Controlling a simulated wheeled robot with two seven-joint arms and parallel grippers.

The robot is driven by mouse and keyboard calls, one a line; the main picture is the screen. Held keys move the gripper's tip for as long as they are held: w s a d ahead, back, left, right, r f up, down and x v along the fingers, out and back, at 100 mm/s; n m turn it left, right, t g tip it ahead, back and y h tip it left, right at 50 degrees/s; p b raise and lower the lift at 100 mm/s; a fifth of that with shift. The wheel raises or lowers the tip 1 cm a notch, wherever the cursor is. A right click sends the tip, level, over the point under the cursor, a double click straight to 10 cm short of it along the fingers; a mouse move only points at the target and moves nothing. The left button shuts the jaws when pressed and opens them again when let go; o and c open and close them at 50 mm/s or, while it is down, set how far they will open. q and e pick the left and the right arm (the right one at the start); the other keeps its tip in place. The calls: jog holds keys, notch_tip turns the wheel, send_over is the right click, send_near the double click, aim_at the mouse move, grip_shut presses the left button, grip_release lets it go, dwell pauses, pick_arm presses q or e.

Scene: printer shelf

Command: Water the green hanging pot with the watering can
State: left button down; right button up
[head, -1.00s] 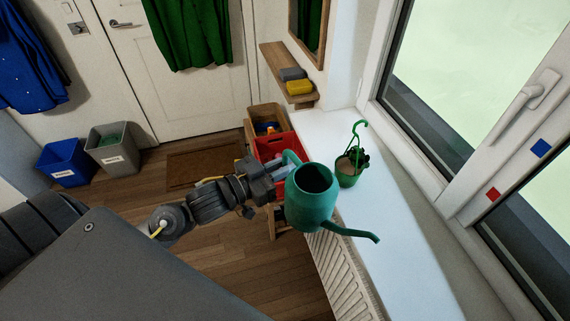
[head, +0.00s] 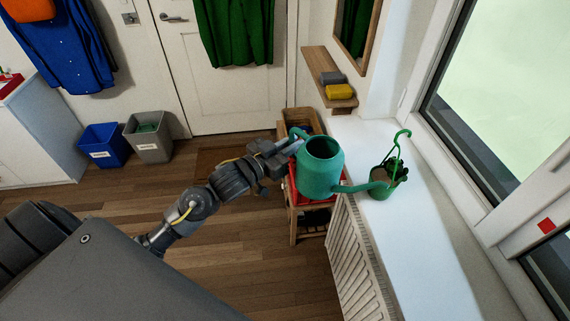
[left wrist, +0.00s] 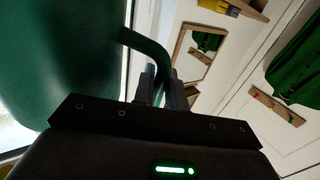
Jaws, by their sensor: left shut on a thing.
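The green watering can (head: 320,170) is held in the air at the left edge of the white windowsill. My left gripper (head: 290,145) is shut on its handle; in the left wrist view the fingers (left wrist: 160,88) close around the handle, and the can's body (left wrist: 60,60) fills the left side. The spout points right, and its tip overlaps the green hanging pot (head: 383,188) in the head view; I cannot tell whether they touch. The pot stands on the sill with a plant and a hook handle up. My right gripper is out of view.
The windowsill (head: 430,240) is bare in front of the pot, with the window to its right. A radiator (head: 352,265) is below the sill. A wooden shelf (head: 325,75) holds a grey and a yellow block. A red crate sits on a wooden stand behind the can.

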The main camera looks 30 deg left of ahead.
pick_arm(q)
jog(key=w+a+f+n+y+b, duration=0.1)
jog(key=w+b, duration=0.2)
jog(key=w, duration=0.4)
jog(key=w+a+f+n+y+b, duration=0.1)
jog(key=w+a+f+y+b, duration=0.1)
jog(key=w, duration=0.5)
jog(key=shift+w+f+n+t+b, duration=0.25)
jog(key=shift+w+n+t+b, duration=0.1)
jog(key=shift+t+b, duration=0.1)
